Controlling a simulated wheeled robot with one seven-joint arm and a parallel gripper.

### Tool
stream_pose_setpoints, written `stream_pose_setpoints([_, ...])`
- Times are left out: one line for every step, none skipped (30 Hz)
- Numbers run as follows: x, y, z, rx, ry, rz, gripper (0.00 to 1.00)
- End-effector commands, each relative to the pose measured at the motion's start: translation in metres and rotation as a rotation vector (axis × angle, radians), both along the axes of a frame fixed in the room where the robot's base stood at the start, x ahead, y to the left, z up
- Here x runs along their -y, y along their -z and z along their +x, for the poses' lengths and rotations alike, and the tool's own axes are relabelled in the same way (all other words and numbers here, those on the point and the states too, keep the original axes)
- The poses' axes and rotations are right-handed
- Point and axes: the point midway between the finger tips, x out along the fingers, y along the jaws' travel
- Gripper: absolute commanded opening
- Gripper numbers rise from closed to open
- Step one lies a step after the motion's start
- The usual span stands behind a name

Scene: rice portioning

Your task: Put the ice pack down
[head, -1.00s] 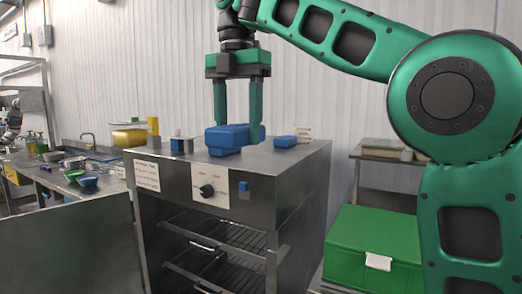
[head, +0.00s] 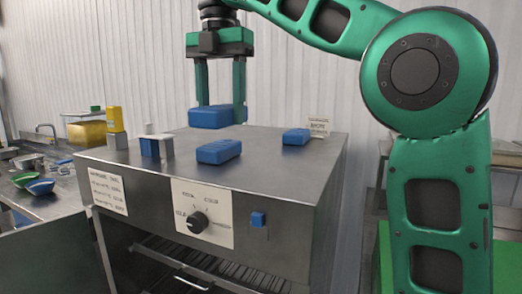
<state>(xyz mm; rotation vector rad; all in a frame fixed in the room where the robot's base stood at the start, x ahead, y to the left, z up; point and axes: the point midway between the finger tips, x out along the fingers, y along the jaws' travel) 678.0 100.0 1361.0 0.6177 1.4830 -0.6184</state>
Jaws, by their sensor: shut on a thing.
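My gripper (head: 220,104) is at the upper middle of the head view, pointing down, shut on a blue ice pack (head: 217,117). The held pack shows over the rear part of the steel cabinet's top (head: 255,170); I cannot tell whether it touches the surface. A second blue pack (head: 219,151) lies on the top nearer the front, below the held one in the picture. A third blue pack (head: 296,137) lies farther right, in front of a small sign.
A blue-and-white block (head: 156,147) and a yellow bottle-like item (head: 115,120) stand at the top's left side. The cabinet front has a dial (head: 197,222) and a blue button (head: 258,219). Bowls (head: 40,187) sit on a bench at the left. The top's right front is clear.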

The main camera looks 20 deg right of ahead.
Motion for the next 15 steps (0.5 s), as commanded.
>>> stream_pose_setpoints([0.009,0.005,0.001,-0.001,0.006,-0.001,0.23])
stream_pose_setpoints([0.015,0.008,0.003,-0.001,0.006,-0.001,0.23])
stream_pose_setpoints([0.022,0.013,0.005,-0.001,0.005,-0.001,0.23])
stream_pose_setpoints([0.027,0.017,0.006,-0.001,0.004,-0.001,0.23])
stream_pose_setpoints([0.032,0.020,0.008,-0.001,0.003,-0.001,0.23])
stream_pose_setpoints([0.039,0.025,0.010,-0.001,0.003,0.000,0.23])
stream_pose_setpoints([0.044,0.029,0.012,-0.002,0.002,-0.001,0.23])
stream_pose_setpoints([0.049,0.033,0.013,-0.002,0.002,-0.001,0.23])
stream_pose_setpoints([0.057,0.037,0.015,-0.001,0.001,0.000,0.23])
stream_pose_setpoints([0.062,0.041,0.017,-0.002,0.000,-0.001,0.23])
stream_pose_setpoints([0.066,0.044,0.019,-0.001,-0.001,0.000,0.23])
stream_pose_setpoints([0.073,0.048,0.020,-0.001,-0.002,0.000,0.23])
stream_pose_setpoints([0.078,0.051,0.021,-0.001,-0.002,0.000,0.23])
stream_pose_setpoints([0.081,0.053,0.023,0.000,-0.003,0.000,0.23])
stream_pose_setpoints([0.085,0.056,0.024,0.000,-0.005,0.000,0.23])
